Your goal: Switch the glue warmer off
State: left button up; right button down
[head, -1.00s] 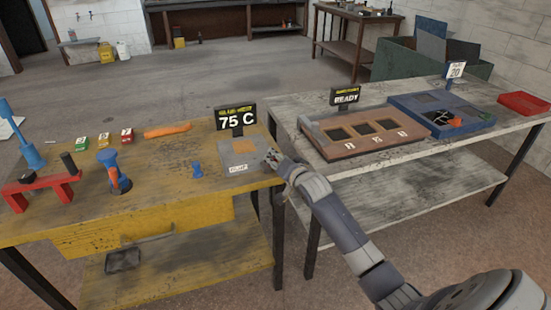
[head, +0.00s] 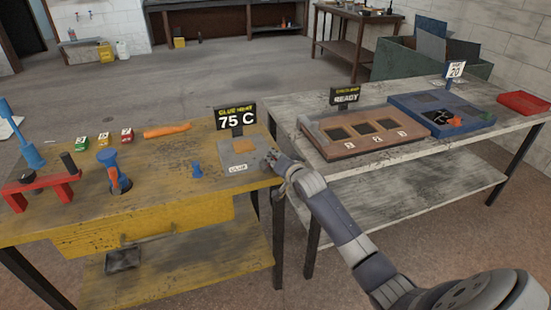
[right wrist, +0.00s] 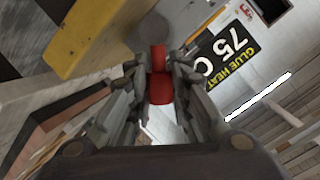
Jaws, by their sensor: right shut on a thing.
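The glue warmer (head: 238,167) is a grey box with an orange patch on top, at the right end of the yellow bench. Its black sign (head: 236,121) reads 75 C, and the sign also shows in the right wrist view (right wrist: 228,55). My right gripper (head: 268,160) is at the warmer's right side. In the right wrist view my right gripper (right wrist: 160,82) is shut on a red cylindrical part (right wrist: 159,88), seen between its fingers. The part's connection to the warmer is not clear. My left gripper is not in view.
The yellow bench (head: 150,185) also holds a blue peg (head: 196,170), an orange piece (head: 167,130) and a red stand (head: 40,187). To the right, a grey table bears a brown tray (head: 345,150) and a blue tray (head: 400,103).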

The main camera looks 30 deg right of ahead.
aim_at(264, 167)
jog(key=shift+r, duration=0.1)
jog(key=shift+w+a+r+n+h+p, duration=0.15)
jog(key=shift+a+r+n+h+p, duration=0.15)
jog(key=shift+a+n+h+p, duration=0.45)
jog(key=shift+a+r+n+p, duration=0.1)
jog(key=shift+n+p, duration=0.35)
jog(key=shift+n, duration=0.3)
jog(key=shift+w+a+n+h, duration=0.15)
jog(key=shift+a+n+h, duration=0.25)
jog(key=shift+n, duration=0.3)
jog(key=n+h+b, duration=0.1)
jog(key=a+n+b, duration=0.1)
jog(key=shift+w+a+n+h, duration=0.2)
jog(key=shift+n+h, duration=0.15)
jog(key=shift+n, duration=0.05)
jog(key=n+b, duration=0.1)
jog(key=a+n+h+b, duration=0.1)
jog(key=b, duration=0.1)
jog(key=shift+w+a+f, duration=0.1)
jog(key=shift+w+f, duration=0.05)
jog(key=shift+f, duration=0.2)
jog(key=shift+a+n+b, duration=0.25)
jog(key=shift+n+b, duration=0.5)
jog(key=shift+n, duration=0.15)
